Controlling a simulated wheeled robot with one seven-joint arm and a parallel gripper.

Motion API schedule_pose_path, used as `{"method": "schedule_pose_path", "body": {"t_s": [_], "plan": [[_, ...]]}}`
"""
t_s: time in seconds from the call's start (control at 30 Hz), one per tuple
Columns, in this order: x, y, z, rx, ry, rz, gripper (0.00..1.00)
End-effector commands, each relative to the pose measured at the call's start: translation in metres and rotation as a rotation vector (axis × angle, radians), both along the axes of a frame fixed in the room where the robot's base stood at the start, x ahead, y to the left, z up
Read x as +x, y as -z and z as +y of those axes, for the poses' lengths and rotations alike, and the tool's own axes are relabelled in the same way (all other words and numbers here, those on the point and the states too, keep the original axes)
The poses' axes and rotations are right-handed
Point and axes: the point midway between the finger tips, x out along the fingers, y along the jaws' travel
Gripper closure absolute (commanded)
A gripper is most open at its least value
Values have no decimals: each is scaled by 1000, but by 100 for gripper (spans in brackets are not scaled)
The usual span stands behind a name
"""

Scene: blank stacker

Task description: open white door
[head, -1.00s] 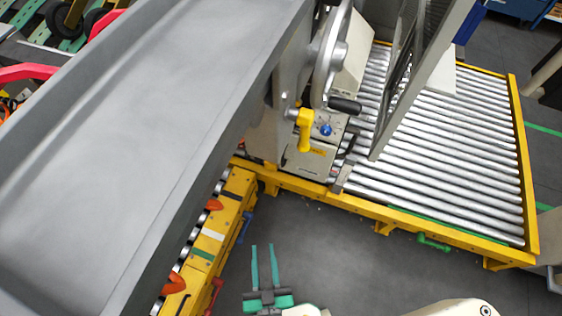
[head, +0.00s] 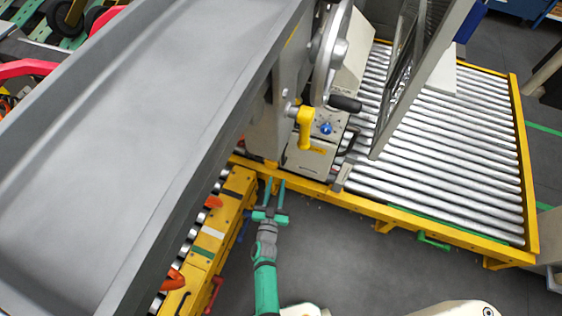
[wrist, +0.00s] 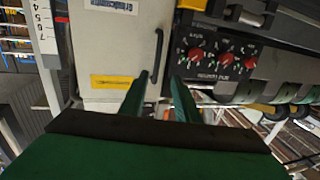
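The white door is the off-white panel (wrist: 115,45) in the wrist view, with a yellow label low on it and a white sticker at its top. It looks shut. A black upright bar handle (wrist: 158,50) is on its right side. In the head view the off-white box front (head: 308,163) stands below the blue knob, with a black handle (head: 350,137) to its right. My gripper (head: 275,182) is open and empty, in front of the box and lower left of it. In the wrist view its green fingers (wrist: 160,76) appear either side of the handle's lower end; the remaining gap is unclear.
A yellow frame rail (head: 330,196) runs below the box. A roller conveyor (head: 440,150) lies right, and a large grey chute (head: 130,130) left. A yellow crank handle (head: 304,125) and a wheel overhang the box. A panel with red knobs (wrist: 215,60) is right of the door.

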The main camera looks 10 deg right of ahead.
Motion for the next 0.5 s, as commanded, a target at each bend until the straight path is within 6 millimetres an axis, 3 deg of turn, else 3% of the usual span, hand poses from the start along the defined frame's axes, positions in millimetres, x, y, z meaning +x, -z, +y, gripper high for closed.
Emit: {"method": "schedule_pose_path", "body": {"t_s": [0.5], "plan": [[71, -2, -32, -2, 4, -3, 71]]}}
